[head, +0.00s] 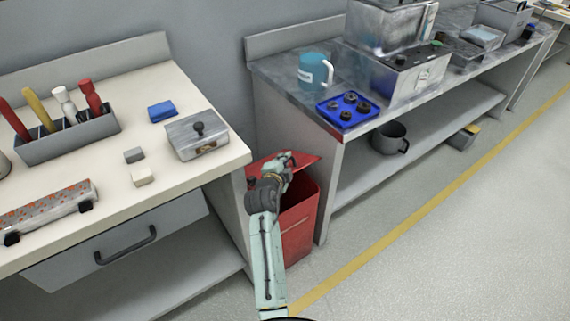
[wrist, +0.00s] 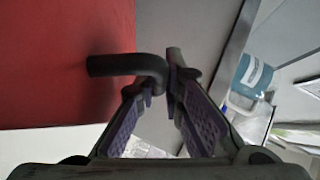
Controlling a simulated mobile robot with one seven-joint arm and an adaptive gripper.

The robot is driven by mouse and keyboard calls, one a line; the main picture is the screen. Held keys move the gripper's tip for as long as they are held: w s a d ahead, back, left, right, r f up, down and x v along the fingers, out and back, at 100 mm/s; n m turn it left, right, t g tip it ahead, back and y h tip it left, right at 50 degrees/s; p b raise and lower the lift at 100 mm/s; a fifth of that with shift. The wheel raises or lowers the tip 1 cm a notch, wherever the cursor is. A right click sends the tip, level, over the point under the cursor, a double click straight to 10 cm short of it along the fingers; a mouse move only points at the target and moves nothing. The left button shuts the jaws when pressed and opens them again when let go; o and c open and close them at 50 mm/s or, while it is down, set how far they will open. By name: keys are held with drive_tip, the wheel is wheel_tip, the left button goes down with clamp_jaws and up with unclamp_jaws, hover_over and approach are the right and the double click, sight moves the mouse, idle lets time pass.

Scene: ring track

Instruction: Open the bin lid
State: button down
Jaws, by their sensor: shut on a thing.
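The red bin (head: 297,237) stands on the floor in the gap between two benches in the head view. Its red lid (head: 308,159) appears raised at a tilt, with a darker red area showing below it. The lid fills the upper left of the wrist view (wrist: 50,65). A black bent handle (wrist: 125,65) sticks out from the lid. My gripper (wrist: 162,80) is shut on the end of this handle, with purple-padded fingers on either side. In the head view my gripper (head: 288,160) is at the lid, and my arm hides part of the bin.
The left bench (head: 190,185) holds a tool rack (head: 68,138), a lidded metal box (head: 197,135) and small blocks. The right bench (head: 275,75) holds a blue jug (head: 315,70) and a blue tray (head: 348,108). Both benches stand close to the bin. The floor at right is clear.

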drive_tip(key=shift+d+r, duration=0.1)
drive_tip(key=c, duration=2)
unclamp_jaws()
drive_tip(key=shift+o, duration=0.2)
